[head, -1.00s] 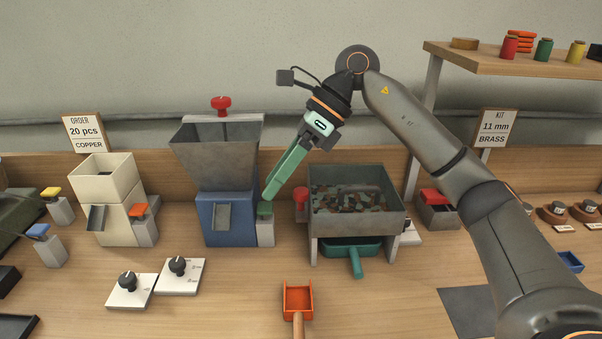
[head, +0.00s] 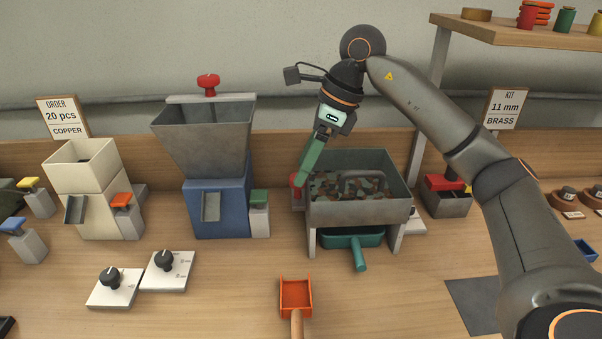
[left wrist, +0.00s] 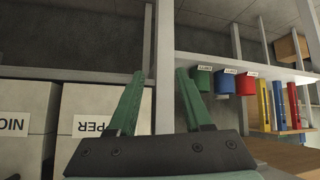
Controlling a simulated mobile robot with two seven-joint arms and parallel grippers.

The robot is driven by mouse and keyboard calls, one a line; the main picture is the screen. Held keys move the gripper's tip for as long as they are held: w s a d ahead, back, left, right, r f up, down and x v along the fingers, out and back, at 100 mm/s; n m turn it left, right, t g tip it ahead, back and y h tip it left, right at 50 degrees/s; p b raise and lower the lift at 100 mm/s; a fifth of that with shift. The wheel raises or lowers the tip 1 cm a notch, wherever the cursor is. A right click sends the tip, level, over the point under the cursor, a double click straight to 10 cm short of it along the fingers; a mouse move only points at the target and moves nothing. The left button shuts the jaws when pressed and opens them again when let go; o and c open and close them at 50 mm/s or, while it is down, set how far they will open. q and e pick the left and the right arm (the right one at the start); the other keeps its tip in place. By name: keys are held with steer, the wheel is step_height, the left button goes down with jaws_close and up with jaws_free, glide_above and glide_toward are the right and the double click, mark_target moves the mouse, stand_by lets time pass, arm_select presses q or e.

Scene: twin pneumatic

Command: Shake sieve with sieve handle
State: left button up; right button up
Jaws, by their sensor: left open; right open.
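The sieve (head: 360,210) is a grey open-topped box on legs, holding many small brown, green and dark pieces. A grey arched bar (head: 376,176) shows over the pieces. A red knob (head: 296,182) stands at the sieve's left side; I cannot tell if it is the sieve handle. My right gripper (head: 303,183) has green fingers pointing down, with its tips beside the red knob and partly over it. It is open; whether it touches the knob is unclear. My left gripper (left wrist: 160,74) is open and empty in the left wrist view, facing shelves away from the sieve.
A teal tray (head: 350,240) with a handle sits under the sieve. A blue machine with a grey hopper (head: 205,130) and a green button (head: 259,196) stands left of it. An orange scoop (head: 296,296) lies in front.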

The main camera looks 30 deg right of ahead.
steer(key=shift+x, duration=1.05)
jaws_close()
stand_by(0.7)
